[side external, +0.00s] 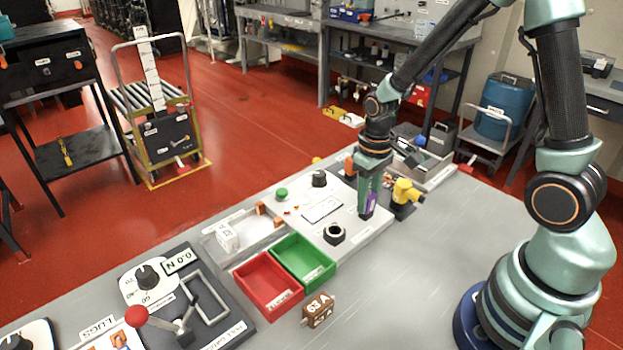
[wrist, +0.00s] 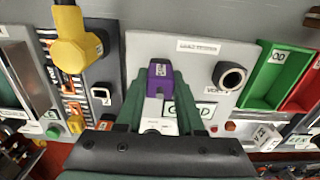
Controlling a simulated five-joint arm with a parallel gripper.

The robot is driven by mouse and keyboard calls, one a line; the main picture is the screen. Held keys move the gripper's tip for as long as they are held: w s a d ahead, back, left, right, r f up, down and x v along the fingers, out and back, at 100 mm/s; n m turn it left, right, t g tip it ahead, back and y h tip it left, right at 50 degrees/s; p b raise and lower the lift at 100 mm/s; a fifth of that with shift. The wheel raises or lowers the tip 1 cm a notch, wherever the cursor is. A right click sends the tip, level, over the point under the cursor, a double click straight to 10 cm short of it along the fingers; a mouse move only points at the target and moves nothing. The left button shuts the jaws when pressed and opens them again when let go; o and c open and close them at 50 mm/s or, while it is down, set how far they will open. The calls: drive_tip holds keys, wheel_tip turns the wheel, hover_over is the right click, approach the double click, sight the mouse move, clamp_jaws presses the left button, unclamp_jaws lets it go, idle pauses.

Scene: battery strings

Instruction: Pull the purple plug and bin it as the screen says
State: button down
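The purple plug (wrist: 160,76) is between the two green fingers of my gripper (wrist: 158,92), which look closed on its sides. In the side view the purple plug (side external: 369,206) shows at the fingertips of my gripper (side external: 371,200), over the right part of the white load tester panel (side external: 350,215). Whether it touches the panel is unclear. The screen (wrist: 186,116) is partly covered by a finger, and its green lettering is not fully readable. The green bin (side external: 304,258) and red bin (side external: 268,284) stand side by side in front of the panel, both empty.
A yellow plug (side external: 404,192) stands just right of my gripper. A black ring socket (side external: 334,233) sits open on the panel. A brown tagged block (side external: 318,309) lies on the bench near the bins. A red-knobbed lever (side external: 136,316) stands front left. The bench at right front is clear.

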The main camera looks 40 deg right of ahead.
drive_tip(key=shift+r, duration=1.6)
idle(0.4)
drive_tip(key=shift+r, duration=2.4)
drive_tip(key=w+a+r, duration=0.2)
drive_tip(key=a+r, duration=0.3)
drive_tip(key=a, duration=0.4)
drive_tip(key=w+a+r, duration=0.1)
drive_tip(key=a+r, duration=0.4)
drive_tip(key=a, duration=0.5)
hover_over(293, 258)
wheel_tip(293, 258, down, 19)
drive_tip(key=shift+f, duration=0.1)
drive_tip(key=shift+f, duration=0.35)
drive_tip(key=shift+f, duration=0.15)
